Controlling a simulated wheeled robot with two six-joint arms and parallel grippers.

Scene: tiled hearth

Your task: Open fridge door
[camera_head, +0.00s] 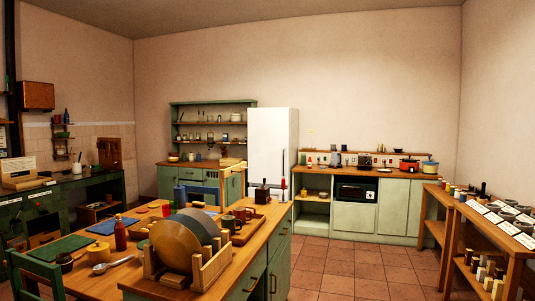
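The tall white fridge (268,135) stands against the back wall, between the green hutch and the low counter. Its door looks shut, with a thin dark vertical handle (284,160) on the right side of its front. The lower part of the fridge is hidden behind the wooden-topped island and the items on it. Neither of my grippers shows in this view.
A wooden shelf table (470,226) stands at the right.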

